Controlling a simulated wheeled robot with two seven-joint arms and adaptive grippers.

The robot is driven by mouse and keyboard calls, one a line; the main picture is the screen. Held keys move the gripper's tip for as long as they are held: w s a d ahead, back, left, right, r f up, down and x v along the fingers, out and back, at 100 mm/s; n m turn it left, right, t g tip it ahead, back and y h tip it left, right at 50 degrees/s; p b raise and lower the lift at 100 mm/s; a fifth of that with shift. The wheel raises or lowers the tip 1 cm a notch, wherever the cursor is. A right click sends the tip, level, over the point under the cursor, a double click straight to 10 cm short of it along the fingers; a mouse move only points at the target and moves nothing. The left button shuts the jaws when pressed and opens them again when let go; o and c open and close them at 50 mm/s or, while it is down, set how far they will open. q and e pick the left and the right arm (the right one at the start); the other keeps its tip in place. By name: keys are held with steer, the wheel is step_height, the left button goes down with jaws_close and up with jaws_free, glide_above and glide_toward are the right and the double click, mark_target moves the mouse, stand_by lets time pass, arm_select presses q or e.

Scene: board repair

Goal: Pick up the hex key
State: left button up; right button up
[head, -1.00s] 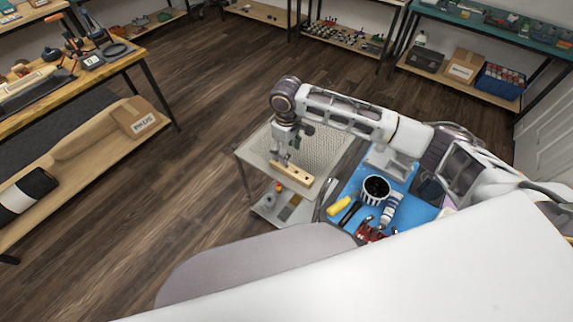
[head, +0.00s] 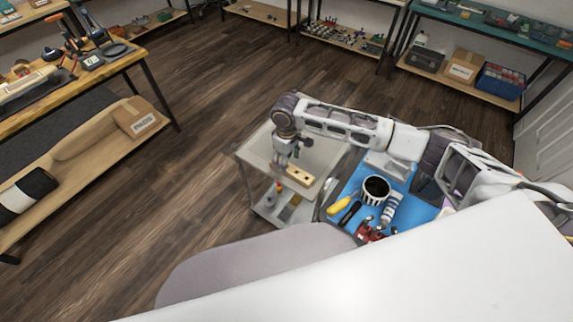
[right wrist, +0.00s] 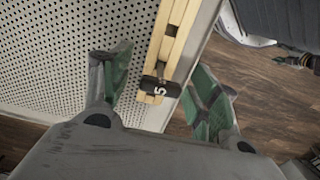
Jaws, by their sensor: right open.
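A black piece marked "5" (right wrist: 160,87), which looks like the hex key's handle or tag, sits at a pale wooden block (right wrist: 178,38) in the right wrist view. The rest of the key is hidden. The block (head: 300,175) also shows near the front edge of the perforated cart top in the head view; the key is too small to make out there. My right gripper (head: 284,168) is low over the cart at the block. Its green-padded fingers (right wrist: 160,88) are open, one on each side of the black piece, with nothing gripped.
The perforated cart top (right wrist: 70,60) is mostly bare. To the right, a blue mat (head: 345,190) holds a dark-filled cup (head: 375,189), a yellow-handled tool (head: 339,206) and other tools. A workbench (head: 120,62) stands far left. Open floor lies between.

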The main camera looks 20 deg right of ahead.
steer(key=c, duration=1.1)
steer(key=shift+r, duration=5.05)
steer(key=shift+c, duration=0.2)
